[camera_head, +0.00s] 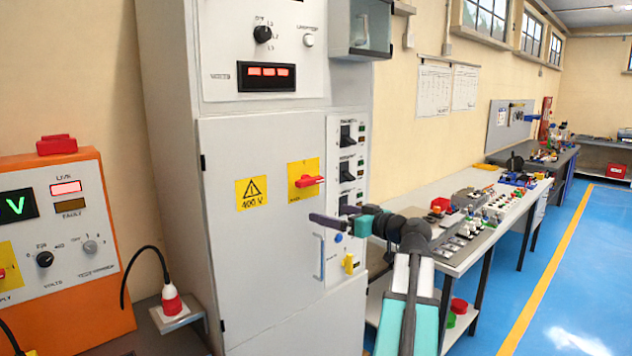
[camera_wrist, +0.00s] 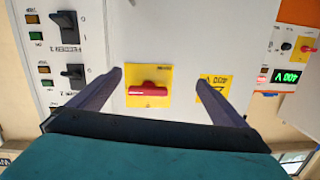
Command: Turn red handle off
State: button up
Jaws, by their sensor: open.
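The red handle (camera_head: 309,181) sits on a yellow plate (camera_head: 303,168) on the grey cabinet door, lying about horizontal. In the wrist view, which is upside down, the red handle (camera_wrist: 149,88) shows between my two fingers, on its yellow plate (camera_wrist: 149,72). My gripper (camera_head: 330,215) is open and empty, in front of the cabinet and lower than the handle in the head view. In the wrist view my gripper (camera_wrist: 170,85) has its fingers spread either side of the handle, apart from it.
The grey cabinet (camera_head: 260,280) carries a 400 V warning sign (camera_head: 251,193), black switches (camera_head: 347,135) and a door handle (camera_head: 321,257). An orange test unit (camera_head: 60,240) stands at left. A workbench (camera_head: 455,235) with parts stands at right. Blue floor (camera_head: 575,260) is clear.

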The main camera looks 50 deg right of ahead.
aim_at(313, 181)
jog(key=s+d+r+t+h, duration=0.1)
jog(key=s+r, duration=0.2)
jog(key=r, duration=0.3)
jog(key=shift+s+d+r+n, duration=0.3)
jog(key=shift+s+d+r, duration=0.05)
jog(key=shift+w, duration=0.1)
jog(key=w+p, duration=0.1)
jog(key=w, duration=0.3)
jog(key=w+p, duration=0.2)
jog(key=w, duration=0.2)
jog(key=w+d+p, duration=0.1)
jog(key=w, duration=0.3)
jog(key=shift+p, duration=0.3)
jog(key=shift+w, duration=0.8)
jog(key=shift+c, duration=0.4)
jog(key=shift+f, duration=0.1)
jog(key=c, duration=1.4)
